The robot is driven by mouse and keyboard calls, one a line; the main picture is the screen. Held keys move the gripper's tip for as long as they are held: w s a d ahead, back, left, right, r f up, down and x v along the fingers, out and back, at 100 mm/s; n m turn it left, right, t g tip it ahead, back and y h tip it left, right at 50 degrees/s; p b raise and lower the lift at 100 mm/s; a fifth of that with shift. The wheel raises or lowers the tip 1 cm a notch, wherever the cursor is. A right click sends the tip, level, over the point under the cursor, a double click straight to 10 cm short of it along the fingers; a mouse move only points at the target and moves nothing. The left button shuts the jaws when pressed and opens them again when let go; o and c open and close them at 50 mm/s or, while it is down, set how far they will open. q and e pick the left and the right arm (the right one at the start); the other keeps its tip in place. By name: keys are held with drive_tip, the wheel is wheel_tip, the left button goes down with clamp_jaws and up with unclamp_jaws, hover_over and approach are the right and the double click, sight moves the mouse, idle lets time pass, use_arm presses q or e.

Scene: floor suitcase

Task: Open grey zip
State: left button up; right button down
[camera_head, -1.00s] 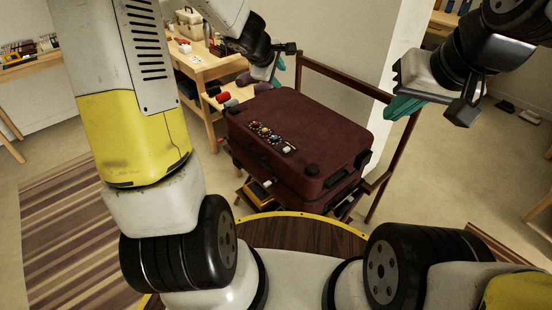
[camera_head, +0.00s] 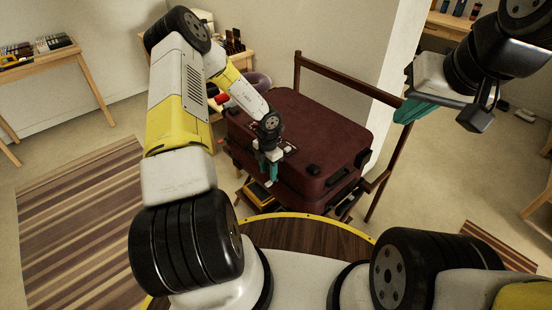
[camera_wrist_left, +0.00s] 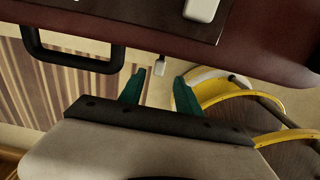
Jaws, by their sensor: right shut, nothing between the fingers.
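The dark red suitcase (camera_head: 325,160) lies flat on a low stand in the head view, and its edge (camera_wrist_left: 275,52) crosses the top of the left wrist view. A small light grey tab (camera_wrist_left: 160,66), seemingly the grey zip's pull, shows at that edge. My left gripper (camera_head: 271,180) points down at the suitcase's near side. In the wrist view its teal fingers (camera_wrist_left: 161,84) are apart, with the tab just past the gap between the tips; no contact shows. My right gripper (camera_head: 413,110) is shut and empty, to the right of the suitcase.
A black handle (camera_wrist_left: 75,62) sticks out from the suitcase, left of the tab. A wooden rail frame (camera_head: 345,78) stands behind the suitcase. A yellow-rimmed round edge (camera_wrist_left: 225,97) lies below the left gripper. A striped rug (camera_head: 75,225) covers the floor at left.

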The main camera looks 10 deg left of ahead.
sight(269, 183)
use_arm(q)
wheel_tip(269, 183, down, 5)
drive_tip(key=shift+w+f, duration=0.1)
idle(0.3)
clamp_jaws()
idle(1.3)
